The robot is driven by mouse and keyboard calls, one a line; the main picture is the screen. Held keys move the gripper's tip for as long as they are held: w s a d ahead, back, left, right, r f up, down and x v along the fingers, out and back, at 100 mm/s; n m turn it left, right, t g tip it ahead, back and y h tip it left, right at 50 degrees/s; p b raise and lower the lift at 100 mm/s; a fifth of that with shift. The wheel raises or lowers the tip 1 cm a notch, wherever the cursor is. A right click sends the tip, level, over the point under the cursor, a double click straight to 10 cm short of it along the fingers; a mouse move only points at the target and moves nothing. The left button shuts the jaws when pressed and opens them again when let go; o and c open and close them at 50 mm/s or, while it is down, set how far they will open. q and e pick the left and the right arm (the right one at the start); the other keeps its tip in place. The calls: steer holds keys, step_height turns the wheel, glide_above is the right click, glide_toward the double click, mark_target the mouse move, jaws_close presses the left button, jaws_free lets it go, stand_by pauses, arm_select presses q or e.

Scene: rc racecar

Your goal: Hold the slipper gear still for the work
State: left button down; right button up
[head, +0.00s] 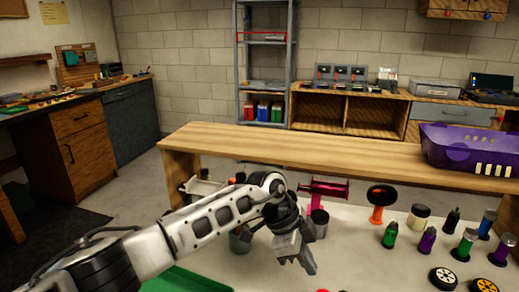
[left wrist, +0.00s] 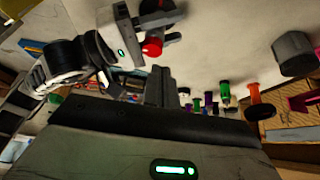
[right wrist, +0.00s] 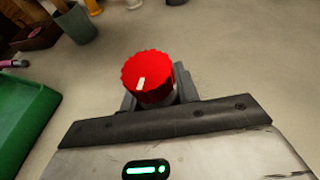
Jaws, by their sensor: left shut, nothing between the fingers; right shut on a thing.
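The slipper gear (right wrist: 148,78) is a red toothed disc with a white mark on top. In the right wrist view it sits between the fingers of my right gripper (right wrist: 155,95), which is shut on it. The left wrist view also shows the red gear (left wrist: 152,47) at that gripper. My left gripper (head: 303,258) is shut and empty above the white tabletop, pointing down in the head view. Its closed fingers show in the left wrist view (left wrist: 160,84), apart from the gear. The head view does not show the right gripper clearly.
A green tray (head: 190,282) lies at the front. Grey cups (head: 319,223), an orange stand (head: 379,203), several coloured shock absorbers (head: 427,240) and wheels (head: 442,278) stand to the right.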

arm_select(q)
step_height(320, 180, down, 6)
steer(key=s, duration=0.2)
steer(key=shift+s+a, duration=0.3)
steer(key=shift+a, duration=0.05)
stand_by(0.4)
steer(key=shift+d, duration=0.4)
stand_by(0.7)
steer(key=shift+w, duration=0.35)
steer(key=shift+w+d, duration=0.35)
steer(key=shift+w, duration=0.25)
steer(key=shift+d, duration=0.15)
steer(key=shift+w+r, duration=0.1)
stand_by(0.4)
